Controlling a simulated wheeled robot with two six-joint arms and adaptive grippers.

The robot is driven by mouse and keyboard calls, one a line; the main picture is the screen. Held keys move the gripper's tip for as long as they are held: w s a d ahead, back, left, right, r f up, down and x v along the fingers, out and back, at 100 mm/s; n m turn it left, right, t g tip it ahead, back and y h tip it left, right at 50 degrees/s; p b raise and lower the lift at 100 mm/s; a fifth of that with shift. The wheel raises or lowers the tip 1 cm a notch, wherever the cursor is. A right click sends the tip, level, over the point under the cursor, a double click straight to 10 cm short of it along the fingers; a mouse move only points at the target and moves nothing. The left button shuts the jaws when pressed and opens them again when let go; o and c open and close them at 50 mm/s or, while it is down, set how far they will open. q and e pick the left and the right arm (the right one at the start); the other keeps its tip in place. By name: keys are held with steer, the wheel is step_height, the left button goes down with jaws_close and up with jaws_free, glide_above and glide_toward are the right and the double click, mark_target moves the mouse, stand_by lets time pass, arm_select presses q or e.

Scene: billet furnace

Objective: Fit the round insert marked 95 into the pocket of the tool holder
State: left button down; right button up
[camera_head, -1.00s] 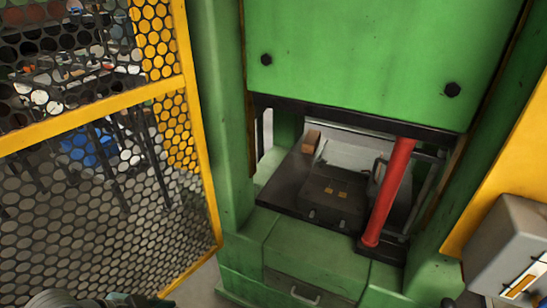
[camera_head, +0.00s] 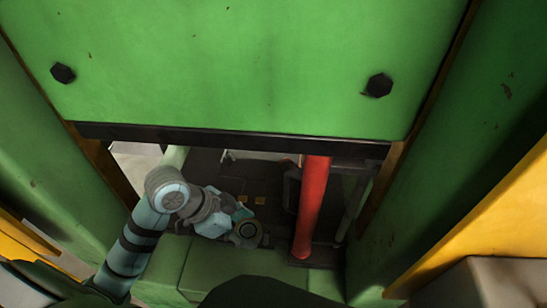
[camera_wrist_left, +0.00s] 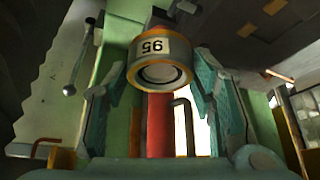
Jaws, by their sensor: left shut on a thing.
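The round insert marked 95 (camera_wrist_left: 160,66) is a short metal ring with a brass-coloured rim and a white label. In the left wrist view it sits between the two fingers of my left gripper (camera_wrist_left: 152,82), its label upside down. In the head view, my left gripper (camera_head: 240,222) is shut on the insert (camera_head: 248,234), just at the front of the press opening. The dark tool holder (camera_head: 273,191), with two small orange marks, lies behind it inside the press. My gripper partly covers it, and I cannot make out its pocket. My right gripper is not in view.
A red upright post (camera_head: 312,210) stands right of the gripper in the opening. The green press head (camera_head: 230,70) and its black lower edge (camera_head: 230,139) hang above. Green side columns (camera_head: 440,170) flank the opening. A green front block (camera_head: 200,265) lies below.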

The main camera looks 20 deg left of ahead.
arm_select(q)
steer(key=w+a+f+n+b, duration=0.1)
steer(key=w+a+f, duration=0.1)
steer(key=w, duration=0.5)
steer(key=w+a+f+n+b, duration=0.1)
steer(key=w+a+f, duration=0.1)
steer(key=w, duration=0.5)
steer(key=w+a+f+n+t+y+b, duration=0.1)
steer(key=w+a+f, duration=0.1)
steer(key=w+a, duration=0.2)
steer(key=shift+w+a+f, duration=0.15)
steer(key=shift+w+f, duration=0.05)
steer(key=shift+w, duration=0.55)
steer(key=shift+w+a+f, duration=0.1)
steer(key=shift+w+f, duration=0.05)
steer(key=shift+w, duration=0.55)
step_height(320, 180, down, 3)
steer(key=b, duration=0.4)
steer(key=shift+s+f, duration=0.1)
steer(key=shift+f, duration=0.5)
steer(key=shift+p, duration=0.75)
steer(key=shift+f, duration=0.6)
